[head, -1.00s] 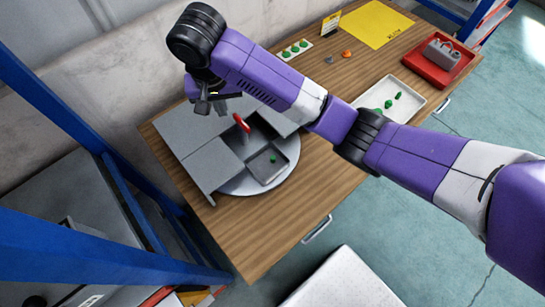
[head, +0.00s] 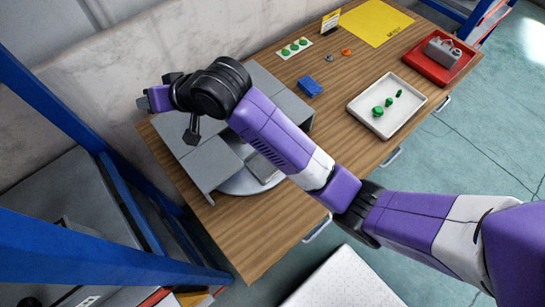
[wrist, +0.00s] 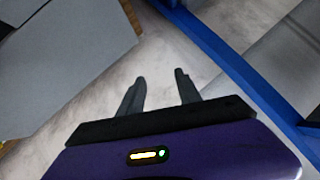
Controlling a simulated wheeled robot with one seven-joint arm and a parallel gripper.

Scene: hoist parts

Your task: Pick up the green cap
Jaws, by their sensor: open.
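Three green pieces of different sizes lie in the white tray (head: 357,105) in the head view: a larger round one (head: 378,111), a smaller one (head: 389,102) and a narrow one (head: 399,93). I cannot tell which, if any, is the green cap. The grey box with flat panels (head: 213,168) stands on a round plate at the left of the table. My arm covers its middle, and no green piece shows in it now. My gripper (wrist: 160,85) is open and empty. It points left, past the box, away from the tray.
A blue block (head: 310,87), a card with green dots (head: 294,48), an orange piece (head: 346,52) and a yellow sheet (head: 375,22) are on the wooden table (head: 262,234). A red tray (head: 440,65) is at the far right. Blue rack posts (head: 75,125) stand at the left.

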